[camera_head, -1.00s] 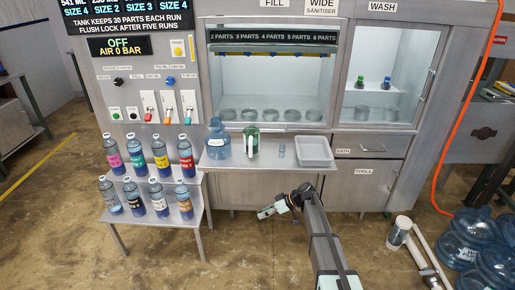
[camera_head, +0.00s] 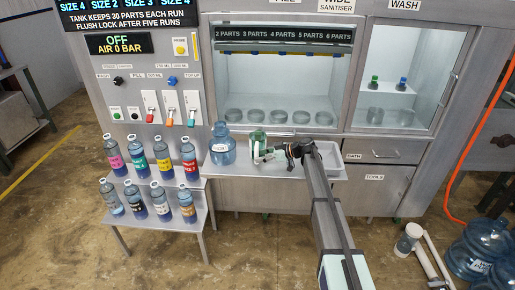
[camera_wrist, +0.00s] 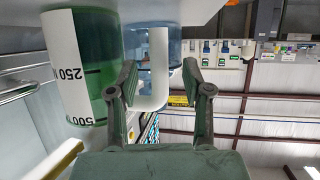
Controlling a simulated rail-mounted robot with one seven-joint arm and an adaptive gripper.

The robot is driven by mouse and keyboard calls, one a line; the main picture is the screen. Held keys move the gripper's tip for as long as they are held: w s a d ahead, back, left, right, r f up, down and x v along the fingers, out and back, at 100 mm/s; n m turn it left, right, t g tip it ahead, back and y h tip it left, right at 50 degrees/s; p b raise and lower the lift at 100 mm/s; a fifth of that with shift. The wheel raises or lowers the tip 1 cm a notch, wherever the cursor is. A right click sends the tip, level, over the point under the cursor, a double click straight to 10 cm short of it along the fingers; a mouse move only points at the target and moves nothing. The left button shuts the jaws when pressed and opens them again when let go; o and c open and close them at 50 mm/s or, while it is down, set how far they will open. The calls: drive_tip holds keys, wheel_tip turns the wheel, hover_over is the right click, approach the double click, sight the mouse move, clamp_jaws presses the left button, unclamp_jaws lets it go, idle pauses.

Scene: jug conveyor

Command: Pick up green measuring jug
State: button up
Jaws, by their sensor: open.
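The green measuring jug (camera_head: 256,138) stands on the metal bench, right of the blue jug. In the wrist view the jug (camera_wrist: 100,80) fills the left side, with a white scale marked 250 and 500. Its white handle (camera_wrist: 158,70) shows between my two fingers. My gripper (camera_head: 263,157) is at the front of the jug and hides its lower part in the head view. In the wrist view my gripper (camera_wrist: 160,68) is open, one finger on each side of the handle. I cannot tell whether a finger touches it.
The blue jug (camera_head: 222,147) stands close on the left and shows behind the handle in the wrist view (camera_wrist: 175,48). Several labelled bottles (camera_head: 163,158) stand on a stepped stand at left. The fill cabinet (camera_head: 285,85) is behind.

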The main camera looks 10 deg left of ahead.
drive_tip(key=shift+p+x, duration=0.3)
drive_tip(key=shift+x, duration=1)
clamp_jaws()
drive_tip(key=shift+r, duration=0.2)
wheel_tip(320, 180, up, 20)
drive_tip(key=b, duration=0.5)
drive_tip(key=shift+f, duration=0.15)
drive_tip(key=shift+f, duration=0.1)
